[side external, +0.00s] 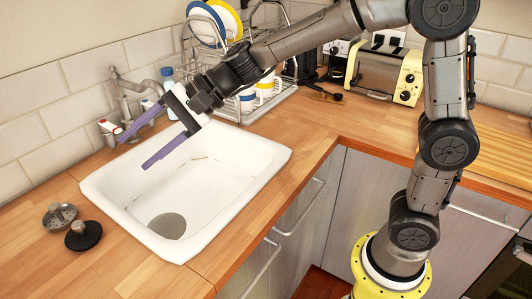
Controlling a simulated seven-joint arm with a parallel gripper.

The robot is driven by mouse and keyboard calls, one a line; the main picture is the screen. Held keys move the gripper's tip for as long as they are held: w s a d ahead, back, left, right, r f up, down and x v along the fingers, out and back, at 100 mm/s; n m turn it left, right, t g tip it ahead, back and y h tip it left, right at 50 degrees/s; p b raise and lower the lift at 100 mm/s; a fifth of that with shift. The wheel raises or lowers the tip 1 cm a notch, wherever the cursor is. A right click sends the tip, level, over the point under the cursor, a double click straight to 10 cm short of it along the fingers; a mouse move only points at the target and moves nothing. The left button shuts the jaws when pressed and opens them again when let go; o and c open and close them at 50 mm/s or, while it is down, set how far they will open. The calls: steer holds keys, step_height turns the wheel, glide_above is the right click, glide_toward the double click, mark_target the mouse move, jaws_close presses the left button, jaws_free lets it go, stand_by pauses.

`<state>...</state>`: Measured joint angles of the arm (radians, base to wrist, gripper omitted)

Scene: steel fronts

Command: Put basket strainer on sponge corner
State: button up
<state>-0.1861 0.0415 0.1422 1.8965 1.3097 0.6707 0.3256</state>
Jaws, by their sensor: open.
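A round metal basket strainer (59,217) with a knob on top sits on the wooden counter, left of the white sink (273,153). A black stopper (83,235) with a metal knob sits just in front of it, very close. My gripper (133,154) is open and empty, its two long purple fingers spread apart. It is above the back left part of the sink, up and to the right of the strainer and apart from it. I cannot make out a sponge or tell which spot is the sponge corner.
A tap (127,90) stands behind the sink, close to my fingers. A blue-capped bottle (168,78) is beside it. A dish rack (274,98) with plates and cups and a yellow toaster (384,72) stand further back. The counter left of the strainer (20,225) is clear.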

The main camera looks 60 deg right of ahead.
steer(key=s+d+f+n+h, duration=0.2)
steer(key=s+d+n+h, duration=0.1)
steer(key=s+d, duration=0.4)
steer(key=s+d+f+n+h, duration=0.2)
steer(key=s+d+n, duration=0.3)
steer(key=s, duration=0.6)
steer(key=s+d+f+n+g+h, duration=0.1)
steer(key=s+d+n+h, duration=0.3)
steer(key=s+d, duration=0.5)
steer(key=shift+s+d+f+h, duration=0.2)
steer(key=shift+d+f+h, duration=0.1)
steer(key=shift+d+f, duration=0.15)
